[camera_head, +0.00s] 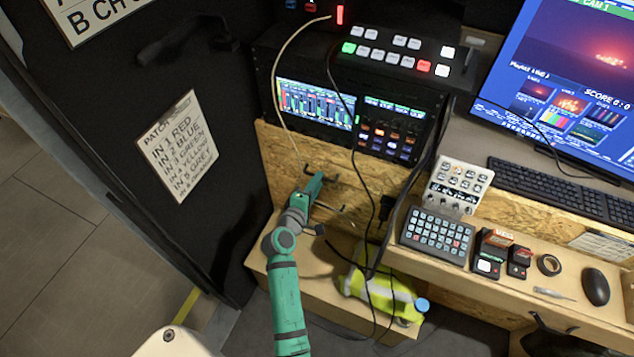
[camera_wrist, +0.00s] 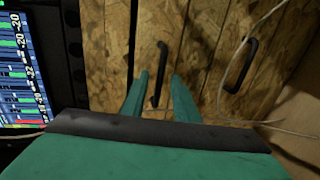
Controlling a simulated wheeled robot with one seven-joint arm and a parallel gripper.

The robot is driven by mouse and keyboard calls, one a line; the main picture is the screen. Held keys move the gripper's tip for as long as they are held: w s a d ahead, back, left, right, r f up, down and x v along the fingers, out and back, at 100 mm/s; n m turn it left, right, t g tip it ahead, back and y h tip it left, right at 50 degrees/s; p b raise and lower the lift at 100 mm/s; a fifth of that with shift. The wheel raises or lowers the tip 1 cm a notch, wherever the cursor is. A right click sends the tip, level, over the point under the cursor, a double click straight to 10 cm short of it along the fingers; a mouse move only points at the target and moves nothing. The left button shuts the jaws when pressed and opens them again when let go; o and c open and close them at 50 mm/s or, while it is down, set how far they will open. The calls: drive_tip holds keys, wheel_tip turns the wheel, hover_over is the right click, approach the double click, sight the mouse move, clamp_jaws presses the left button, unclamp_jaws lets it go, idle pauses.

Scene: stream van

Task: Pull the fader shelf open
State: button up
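Flush wooden fronts of chipboard sit below the rack, and no label shows which is the fader shelf. My gripper (camera_head: 318,180) is at the upper front, close under the rack screens. In the wrist view my gripper (camera_wrist: 160,76) is open. Its two green fingers stand to either side of a black bar handle (camera_wrist: 162,47) on the nearer wooden front (camera_wrist: 148,22). The handle's lower end shows between the fingers; I cannot tell whether they touch it. A second black handle (camera_wrist: 241,66) is on the neighbouring front, to the right. Both fronts look closed.
Loose cables (camera_head: 374,215) hang right of my gripper, and a thin pale cable (camera_wrist: 255,122) crosses near the second handle. A desk with keypads stands right.

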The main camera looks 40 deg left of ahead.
drive_tip(key=shift+w, duration=0.35)
clamp_jaws()
